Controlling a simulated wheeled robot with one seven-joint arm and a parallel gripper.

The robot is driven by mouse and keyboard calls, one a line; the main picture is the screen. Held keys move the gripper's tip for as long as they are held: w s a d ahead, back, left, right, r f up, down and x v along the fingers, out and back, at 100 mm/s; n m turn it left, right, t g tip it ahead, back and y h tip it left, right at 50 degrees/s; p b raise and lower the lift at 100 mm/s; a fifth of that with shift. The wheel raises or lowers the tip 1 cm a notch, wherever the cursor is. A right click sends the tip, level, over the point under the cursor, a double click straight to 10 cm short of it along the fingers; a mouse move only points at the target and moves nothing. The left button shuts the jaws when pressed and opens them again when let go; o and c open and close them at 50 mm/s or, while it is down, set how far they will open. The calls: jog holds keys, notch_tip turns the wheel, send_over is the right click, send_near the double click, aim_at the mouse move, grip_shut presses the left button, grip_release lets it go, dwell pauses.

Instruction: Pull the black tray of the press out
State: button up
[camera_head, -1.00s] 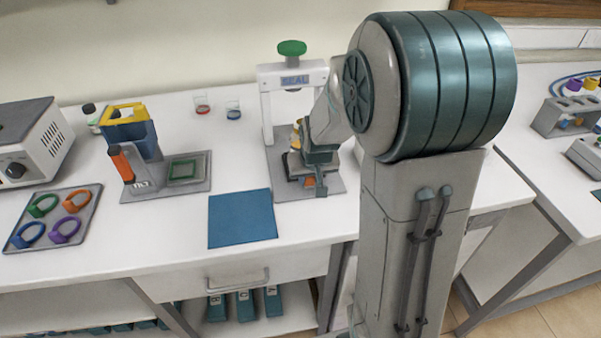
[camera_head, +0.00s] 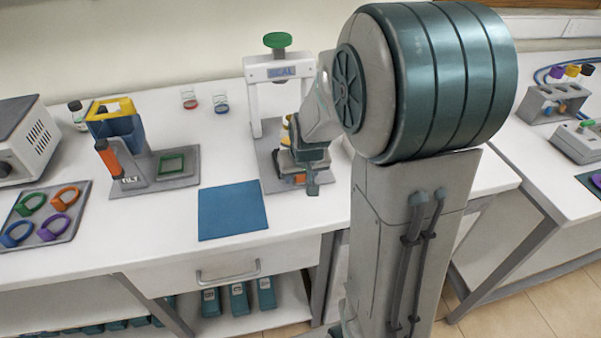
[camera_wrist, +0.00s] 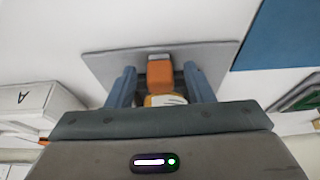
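The press (camera_head: 252,105), a white frame with a green knob and a SEAL label, stands at the table's back on a grey base plate (camera_head: 270,182). My gripper (camera_head: 303,178) is low in front of it and hides much of its lower part. An orange block (camera_head: 299,179), apparently the tray's handle, shows beside my gripper. In the wrist view, my gripper (camera_wrist: 161,85) has its two fingers apart on either side of the orange block (camera_wrist: 160,72), with gaps visible. A yellow and white round part (camera_wrist: 163,100) shows just behind the block. The black tray itself is not clearly visible.
A blue mat (camera_head: 232,212) lies left of the press. Further left are a stand with an orange handle (camera_head: 108,155) and a tray of coloured rings (camera_head: 70,238). Two small beakers (camera_head: 221,104) stand at the back. A white box marked A (camera_wrist: 35,100) shows in the wrist view.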

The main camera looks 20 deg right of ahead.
jog(key=shift+r, duration=0.15)
jog(key=v, duration=1.3)
jog(key=shift+s+r, duration=0.2)
jog(key=shift+r, duration=0.1)
jog(key=s+a+f, duration=0.1)
jog(key=s, duration=0.6)
jog(key=s+a+f+n+g, duration=0.1)
jog(key=s+a+f, duration=0.1)
jog(key=s, duration=0.5)
jog(key=shift+a+f, duration=0.2)
jog(key=shift+f, duration=0.1)
jog(key=shift+c, duration=1.2)
jog(key=shift+a, duration=0.15)
